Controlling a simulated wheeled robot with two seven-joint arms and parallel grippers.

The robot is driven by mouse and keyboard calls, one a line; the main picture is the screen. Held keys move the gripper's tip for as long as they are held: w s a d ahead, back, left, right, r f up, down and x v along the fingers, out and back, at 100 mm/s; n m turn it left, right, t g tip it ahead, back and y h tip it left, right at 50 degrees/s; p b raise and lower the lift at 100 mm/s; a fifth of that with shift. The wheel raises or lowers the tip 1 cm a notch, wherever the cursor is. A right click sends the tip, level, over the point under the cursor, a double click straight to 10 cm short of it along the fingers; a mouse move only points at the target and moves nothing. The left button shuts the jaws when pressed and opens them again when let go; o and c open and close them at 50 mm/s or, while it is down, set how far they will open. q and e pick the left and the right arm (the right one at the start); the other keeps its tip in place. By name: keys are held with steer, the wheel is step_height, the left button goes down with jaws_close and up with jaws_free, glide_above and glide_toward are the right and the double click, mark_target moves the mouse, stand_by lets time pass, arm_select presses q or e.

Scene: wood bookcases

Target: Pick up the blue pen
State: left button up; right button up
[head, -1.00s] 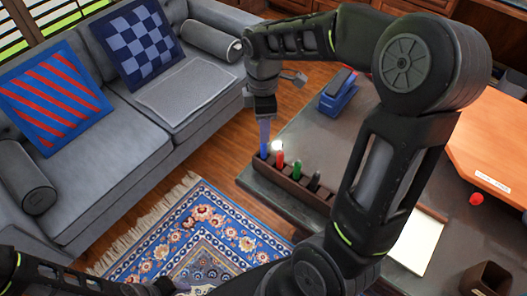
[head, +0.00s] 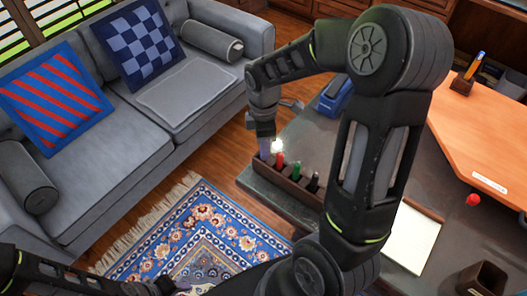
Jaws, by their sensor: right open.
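The blue pen (head: 264,150) stands upright in the left end of a dark pen rack (head: 296,187), at the left edge of the grey desk. Only a short bluish part of it shows below my right gripper. My right gripper (head: 265,136) points down and is open, low over the pen; I cannot tell whether its fingers touch it. Red (head: 279,160), green (head: 296,170) and black (head: 313,182) pens stand beside it in the rack. My left gripper does not show; only part of that arm is at the bottom left.
A blue stapler-like object (head: 335,97) lies behind the rack, partly hidden by my right arm. A grey sofa (head: 120,150) and a patterned rug (head: 190,240) lie left.

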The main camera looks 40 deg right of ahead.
steer(key=shift+f, duration=0.55)
steer(key=shift+c, duration=0.4)
jaws_close()
